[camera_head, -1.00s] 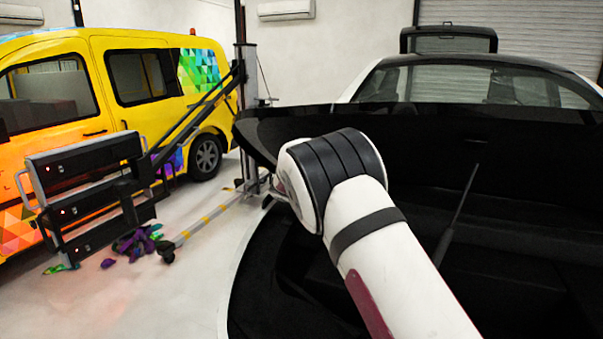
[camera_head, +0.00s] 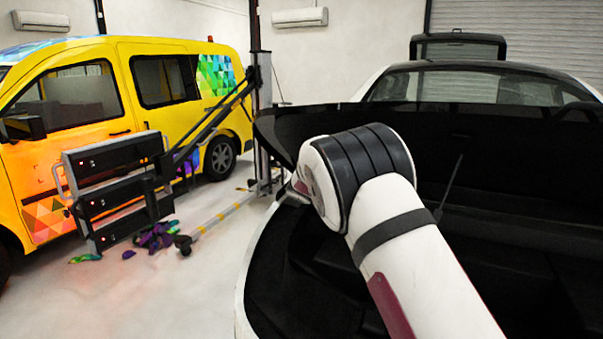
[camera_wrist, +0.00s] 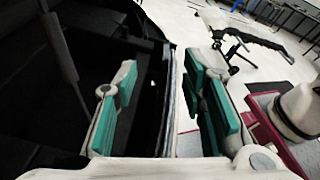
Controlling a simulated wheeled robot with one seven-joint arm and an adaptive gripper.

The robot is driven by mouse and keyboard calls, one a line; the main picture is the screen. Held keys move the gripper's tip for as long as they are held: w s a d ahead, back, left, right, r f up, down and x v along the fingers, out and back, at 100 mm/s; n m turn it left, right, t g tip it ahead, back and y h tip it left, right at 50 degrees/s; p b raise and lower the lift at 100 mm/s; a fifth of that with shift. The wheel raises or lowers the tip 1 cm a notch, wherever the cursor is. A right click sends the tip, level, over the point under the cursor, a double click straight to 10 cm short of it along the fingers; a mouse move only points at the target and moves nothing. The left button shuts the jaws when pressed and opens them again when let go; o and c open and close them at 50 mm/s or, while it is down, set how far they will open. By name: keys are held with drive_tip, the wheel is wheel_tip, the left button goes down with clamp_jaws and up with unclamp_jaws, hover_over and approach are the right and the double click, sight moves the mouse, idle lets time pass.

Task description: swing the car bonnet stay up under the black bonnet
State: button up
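The black bonnet (camera_head: 510,135) stands raised across the right of the head view, with its left corner beside my arm. A thin dark rod, seemingly the stay (camera_head: 451,183), slants up and right in the dark engine bay below it. Its ends are hard to make out. My gripper is hidden behind my arm in the head view. In the wrist view, my gripper (camera_wrist: 163,100) is open, its two green-padded fingers apart. The dark edge of the car shows behind the gap, and I see nothing held. A dark rod (camera_wrist: 60,48) shows at upper left; I cannot tell if it is the stay.
A lamp rack (camera_head: 115,190) on a wheeled stand is left of the car, before a yellow van (camera_head: 150,90). Purple and green scraps (camera_head: 155,236) lie on the floor near it.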

drive_tip(key=s+d+r+m+t+y, duration=0.2)
drive_tip(key=s+r+m+y, duration=0.15)
drive_tip(key=s, duration=0.35)
drive_tip(key=s+d+r+m+t+y, duration=0.1)
drive_tip(key=s+d+r+m+y, duration=0.15)
drive_tip(key=s+y, duration=0.35)
drive_tip(key=s+a+m+t+y, duration=0.1)
drive_tip(key=s+a+m+t, duration=0.1)
drive_tip(key=s, duration=0.4)
drive_tip(key=s+a+m+t+y, duration=0.1)
drive_tip(key=s+a+m+t, duration=0.1)
drive_tip(key=s+m, duration=0.3)
drive_tip(key=s+a+f+m+t+y, duration=0.1)
drive_tip(key=s+a+m+t+y, duration=0.1)
drive_tip(key=s, duration=0.6)
drive_tip(key=shift+a+m+t, duration=0.4)
drive_tip(key=shift+m+t, duration=0.3)
drive_tip(key=shift+m, duration=0.2)
drive_tip(key=shift+f, duration=0.1)
